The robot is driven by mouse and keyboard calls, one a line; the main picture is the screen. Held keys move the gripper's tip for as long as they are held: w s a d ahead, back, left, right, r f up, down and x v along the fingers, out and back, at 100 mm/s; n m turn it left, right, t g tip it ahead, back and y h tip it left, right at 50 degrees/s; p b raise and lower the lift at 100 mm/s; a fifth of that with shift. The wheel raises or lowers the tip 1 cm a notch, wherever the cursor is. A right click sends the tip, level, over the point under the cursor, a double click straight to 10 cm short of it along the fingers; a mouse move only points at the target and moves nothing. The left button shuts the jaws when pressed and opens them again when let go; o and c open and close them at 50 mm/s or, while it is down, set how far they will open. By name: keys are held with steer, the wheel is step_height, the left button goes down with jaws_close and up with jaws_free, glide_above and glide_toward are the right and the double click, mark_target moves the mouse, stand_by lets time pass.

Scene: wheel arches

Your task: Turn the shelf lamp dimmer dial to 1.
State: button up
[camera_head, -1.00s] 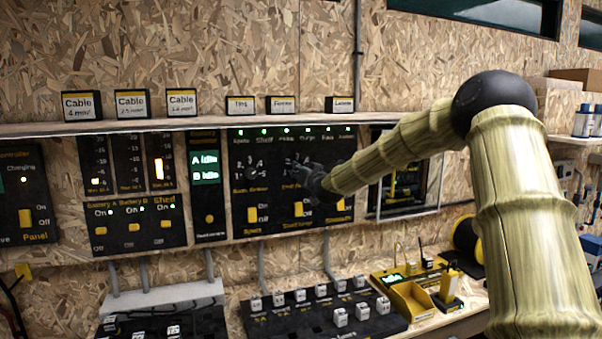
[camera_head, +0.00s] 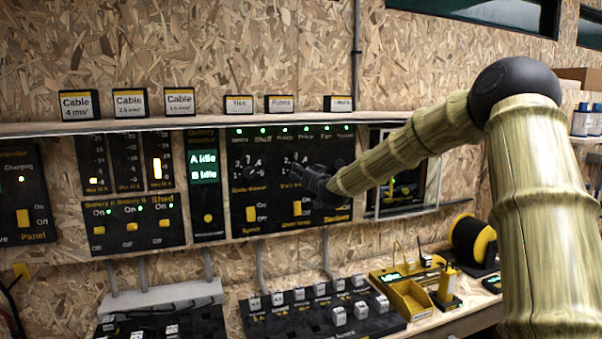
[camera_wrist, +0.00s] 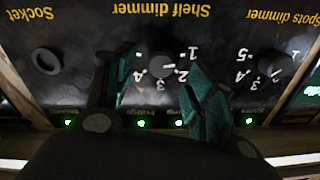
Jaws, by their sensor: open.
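The shelf dimmer dial (camera_wrist: 160,66) is a dark round knob on the black panel, under yellow "Shelf dimmer" lettering, upside down in the wrist view. A pale mark on it points toward the 1 and 2 side; the exact setting is hard to tell. My gripper (camera_wrist: 157,62) is open, its two green-dark fingers on either side of the dial; I cannot tell whether they touch it. The left finger hides part of the number ring. In the head view my gripper (camera_head: 322,184) is at the panel and covers much of that dial.
The spots dimmer dial (camera_wrist: 271,64) and a round socket (camera_wrist: 46,60) flank the shelf dial. Yellow switches (camera_head: 251,213) sit below the dials in the head view. A shelf (camera_head: 200,124) with label boxes runs above the panel. A workbench with several white-topped blocks (camera_head: 339,316) is below.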

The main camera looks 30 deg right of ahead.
steer(key=v, duration=0.8)
steer(key=shift+s+f, duration=0.1)
steer(key=shift+s, duration=0.05)
stand_by(0.4)
